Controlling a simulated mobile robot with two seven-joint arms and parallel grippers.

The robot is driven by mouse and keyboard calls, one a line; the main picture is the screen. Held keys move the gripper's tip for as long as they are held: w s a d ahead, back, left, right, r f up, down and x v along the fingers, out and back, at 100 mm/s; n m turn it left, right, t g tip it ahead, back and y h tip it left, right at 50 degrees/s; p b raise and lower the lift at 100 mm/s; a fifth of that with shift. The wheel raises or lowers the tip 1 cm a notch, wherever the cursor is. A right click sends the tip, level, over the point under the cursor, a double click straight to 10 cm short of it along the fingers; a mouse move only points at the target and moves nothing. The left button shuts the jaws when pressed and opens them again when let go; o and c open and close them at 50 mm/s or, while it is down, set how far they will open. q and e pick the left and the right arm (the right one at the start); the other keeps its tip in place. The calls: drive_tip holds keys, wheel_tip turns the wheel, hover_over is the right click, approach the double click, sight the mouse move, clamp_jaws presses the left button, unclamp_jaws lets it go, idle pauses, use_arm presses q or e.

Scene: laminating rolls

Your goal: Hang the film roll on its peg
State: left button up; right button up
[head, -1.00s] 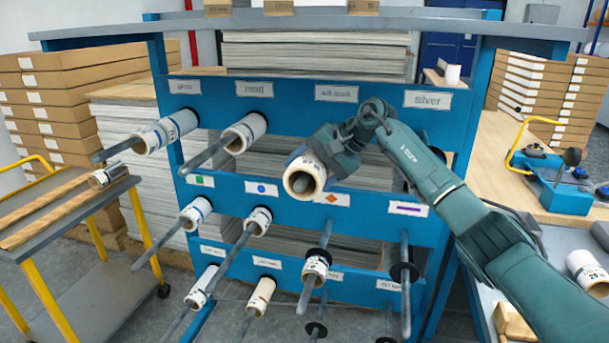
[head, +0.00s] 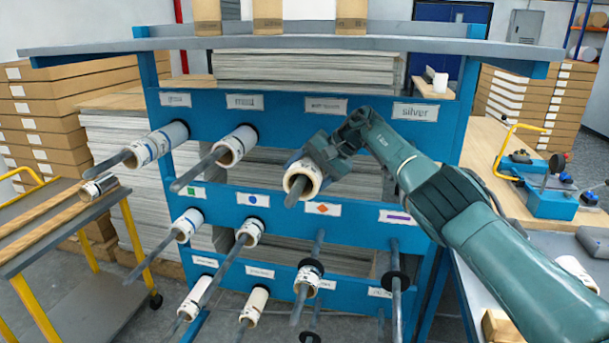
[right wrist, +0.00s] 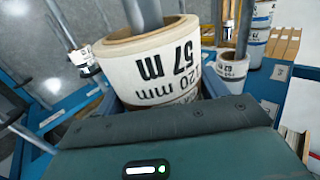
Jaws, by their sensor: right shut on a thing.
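The film roll (head: 303,176) is white with dark print and sits around the third peg of the top row (head: 293,193), below the "soft touch" label. The peg's front end sticks out of the roll's core. In the right wrist view the roll (right wrist: 150,68), marked "57 m", has the peg (right wrist: 144,14) passing through its core. My right gripper (head: 318,160) is shut on the roll from behind and to the right. How far the roll is from the blue panel is partly hidden by the gripper. My left gripper is not in view.
The blue rack (head: 270,200) bears several pegs in rows. Rolls hang on the neighbouring top pegs: a gloss roll (head: 160,142) and a matt roll (head: 238,145). A trolley (head: 60,225) stands left. A bench (head: 490,145) with a blue tool stands right.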

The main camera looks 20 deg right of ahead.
idle(0.3)
drive_tip(key=o, duration=1.2)
drive_tip(key=shift+o, duration=0.2)
drive_tip(key=b+v, duration=0.2)
drive_tip(key=v, duration=1.1)
drive_tip(key=shift+s, duration=0.1)
